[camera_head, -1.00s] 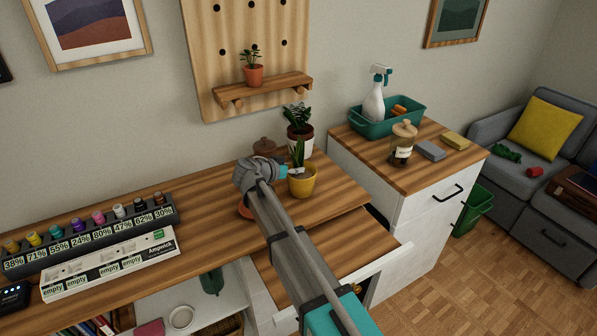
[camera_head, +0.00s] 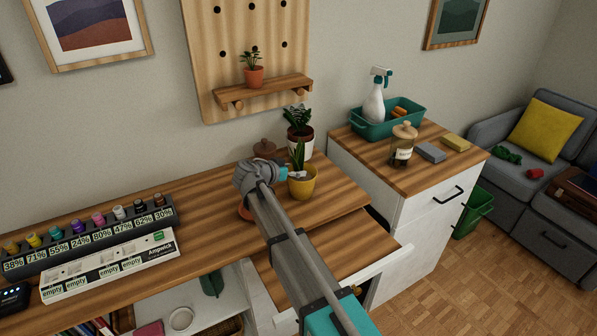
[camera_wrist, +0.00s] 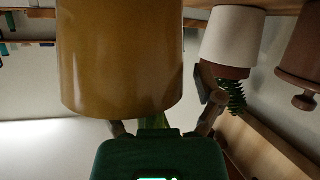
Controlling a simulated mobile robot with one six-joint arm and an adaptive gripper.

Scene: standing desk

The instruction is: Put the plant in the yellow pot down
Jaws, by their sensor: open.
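The plant in the yellow pot (camera_head: 303,186) stands upright near the back right of the wooden desk (camera_head: 335,196), with its green leaves (camera_head: 298,152) rising above the rim. In the wrist view, which is upside down, the yellow pot (camera_wrist: 120,55) fills the upper left and looks very close. My gripper (camera_head: 291,173) is at the left side of the pot, near its rim. In the wrist view my gripper (camera_wrist: 165,118) has its fingers spread apart beside the pot's rim, with some green leaf between them. Whether a finger touches the pot cannot be told.
A white-and-brown pot (camera_head: 303,142) with a plant stands just behind the yellow pot; it also shows in the wrist view (camera_wrist: 232,38). A brown lidded jar (camera_head: 265,149) stands behind my gripper. An orange dish (camera_head: 244,210) lies partly under my arm. The desk's right end is clear.

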